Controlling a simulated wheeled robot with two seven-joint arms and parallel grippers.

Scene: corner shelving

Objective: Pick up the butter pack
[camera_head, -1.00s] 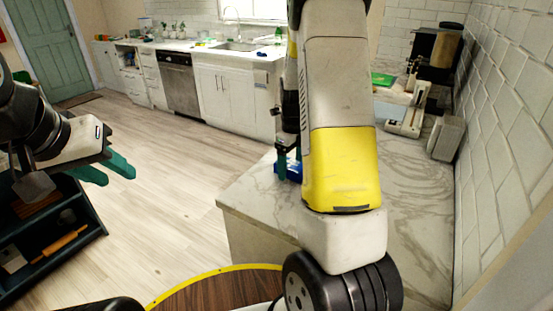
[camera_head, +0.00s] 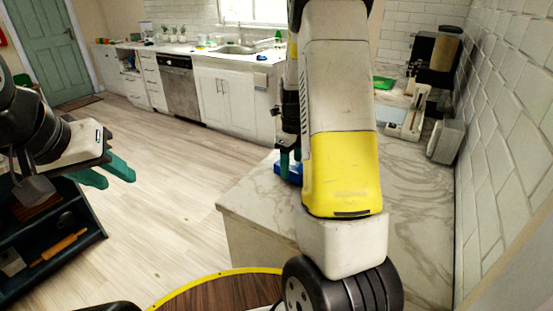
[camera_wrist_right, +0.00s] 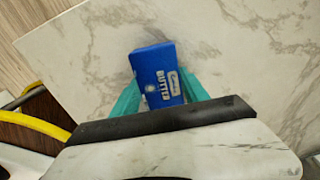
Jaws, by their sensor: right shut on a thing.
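The butter pack (camera_wrist_right: 158,75) is a blue box with white lettering, seen in the right wrist view over the marble counter. In the head view its blue side (camera_head: 290,172) shows partly behind my right arm. My right gripper (camera_wrist_right: 154,88) is shut on it, with a teal finger against each side. I cannot tell whether the pack touches the counter or is slightly above it. In the head view my right gripper (camera_head: 288,162) is partly hidden by the arm. My left gripper (camera_head: 110,173) is empty at the left, with its teal fingers apart.
The marble counter (camera_head: 400,190) is mostly clear around the pack. A toaster-like appliance (camera_head: 446,140) and a coffee machine (camera_head: 436,60) stand at its back right by the tiled wall. A dark shelf unit (camera_head: 85,215) stands below my left gripper. The wooden floor (camera_head: 170,170) is open.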

